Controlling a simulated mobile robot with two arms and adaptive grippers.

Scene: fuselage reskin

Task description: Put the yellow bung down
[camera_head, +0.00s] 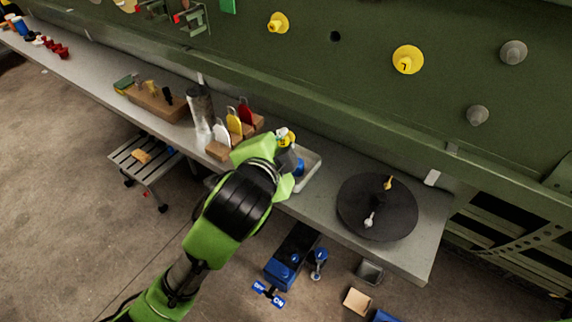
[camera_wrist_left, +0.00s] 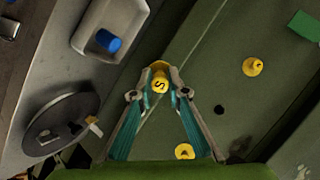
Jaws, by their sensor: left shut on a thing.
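My left gripper (camera_head: 285,146) is above the bench beside the green panel in the head view. In the left wrist view my left gripper (camera_wrist_left: 160,84) is shut on a yellow bung (camera_wrist_left: 160,78) with a dark mark on its face. The held bung (camera_head: 287,138) shows only partly in the head view. It is raised, near the white tray (camera_head: 317,163) that holds a blue object (camera_wrist_left: 108,40). My right gripper is in neither view.
Other yellow bungs (camera_head: 407,60) (camera_head: 278,22) and grey bungs (camera_head: 513,52) sit in the green panel, which has an open hole (camera_head: 335,36). A dark round disc (camera_head: 350,207) with small pieces lies on the bench right of the tray. Wooden blocks (camera_head: 155,100) stand left.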

